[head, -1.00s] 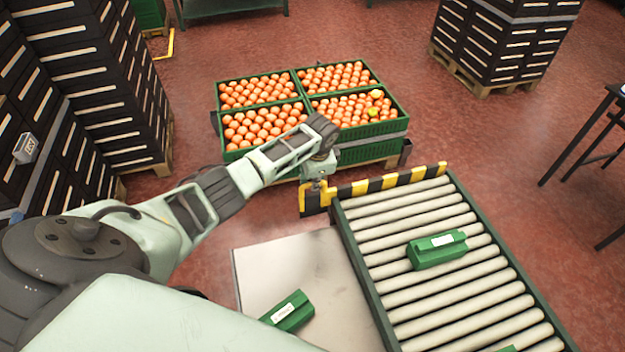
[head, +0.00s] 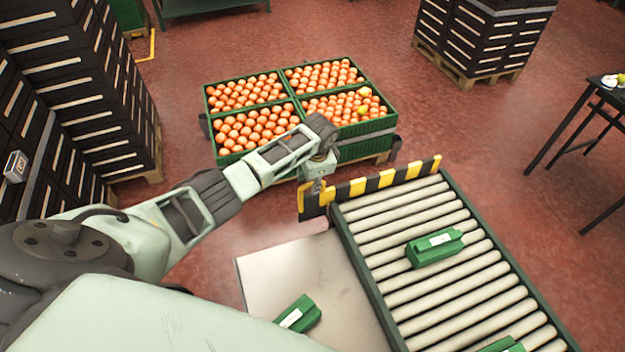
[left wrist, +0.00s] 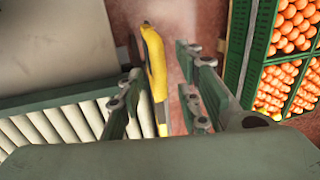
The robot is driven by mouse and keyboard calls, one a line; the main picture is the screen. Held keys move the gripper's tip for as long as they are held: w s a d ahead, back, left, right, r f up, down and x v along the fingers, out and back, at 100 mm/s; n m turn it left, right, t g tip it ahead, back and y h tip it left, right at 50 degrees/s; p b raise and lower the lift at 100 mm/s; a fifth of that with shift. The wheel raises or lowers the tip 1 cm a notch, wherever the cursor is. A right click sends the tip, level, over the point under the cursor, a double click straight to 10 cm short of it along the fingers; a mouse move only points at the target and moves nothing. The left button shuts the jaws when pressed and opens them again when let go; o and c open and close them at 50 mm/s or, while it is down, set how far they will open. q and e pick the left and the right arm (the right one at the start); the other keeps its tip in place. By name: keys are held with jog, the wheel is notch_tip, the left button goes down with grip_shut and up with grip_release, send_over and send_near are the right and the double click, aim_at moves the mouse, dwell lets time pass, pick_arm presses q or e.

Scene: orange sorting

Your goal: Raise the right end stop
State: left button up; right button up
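The end stop (head: 387,177) is a yellow-and-black striped bar across the far end of the roller conveyor (head: 455,268). My left gripper (head: 318,186) is at the bar's left end, pointing down. In the left wrist view the yellow edge of the end stop (left wrist: 155,62) runs between the two fingers of my left gripper (left wrist: 163,92). The fingers stand apart, with a visible gap to the right finger; the bar is nearer the left finger, and contact there is unclear. My right gripper is not in view.
Green crates of oranges (head: 300,91) stand on a pallet beyond the stop. A green carton (head: 434,248) lies on the rollers, and another (head: 298,314) lies on the pale panel (head: 290,268) left of the conveyor. Dark crate stacks (head: 88,75) stand at the left.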

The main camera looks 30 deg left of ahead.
pick_arm(q)
notch_tip(320, 180, up, 12)
jog(key=s+d, duration=0.1)
jog(key=shift+s+d+f, duration=0.15)
jog(key=shift+s+d, duration=0.1)
jog(key=shift+d, duration=0.15)
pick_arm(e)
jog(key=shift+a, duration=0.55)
